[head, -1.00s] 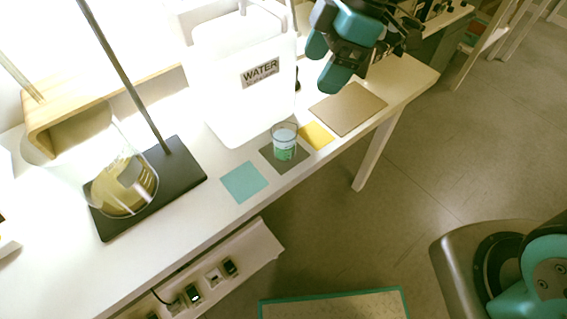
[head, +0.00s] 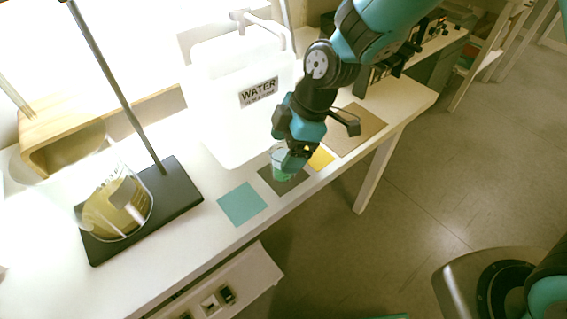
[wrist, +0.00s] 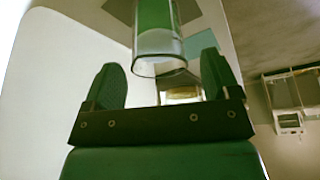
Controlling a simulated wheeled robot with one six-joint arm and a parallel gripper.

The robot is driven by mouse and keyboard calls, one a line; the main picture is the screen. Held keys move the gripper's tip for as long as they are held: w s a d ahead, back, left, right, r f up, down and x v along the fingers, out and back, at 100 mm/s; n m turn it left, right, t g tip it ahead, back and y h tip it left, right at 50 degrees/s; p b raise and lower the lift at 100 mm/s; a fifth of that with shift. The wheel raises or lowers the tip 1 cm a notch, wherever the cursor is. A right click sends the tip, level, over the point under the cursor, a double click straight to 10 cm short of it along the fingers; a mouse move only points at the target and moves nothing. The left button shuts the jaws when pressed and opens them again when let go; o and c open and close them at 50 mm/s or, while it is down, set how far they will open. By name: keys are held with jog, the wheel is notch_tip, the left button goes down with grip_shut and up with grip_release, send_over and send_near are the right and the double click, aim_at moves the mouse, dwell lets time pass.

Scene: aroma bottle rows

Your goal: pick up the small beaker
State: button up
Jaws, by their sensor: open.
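The small beaker (head: 279,172) is clear with green contents and stands on a dark grey square mat (head: 268,182) near the bench's front edge. My gripper (head: 290,152) is just above and beside it in the head view and hides part of it. In the wrist view the beaker (wrist: 157,45) is upper centre, ahead of my gripper (wrist: 160,85), with its rim between the lines of the two fingers. The fingers are spread apart and nothing is held between them.
A white water container (head: 235,90) stands close behind the beaker. A teal mat (head: 242,204), a yellow mat (head: 321,158) and a brown board (head: 360,128) lie nearby. A large beaker of yellow liquid (head: 118,205) is by a dark stand base (head: 175,200) at left.

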aim_at(280, 159)
jog(key=x, duration=0.3)
jog(key=shift+f, duration=0.4)
jog(key=c, duration=1.1)
jog(key=shift+o, duration=0.2)
jog(key=shift+r, duration=0.15)
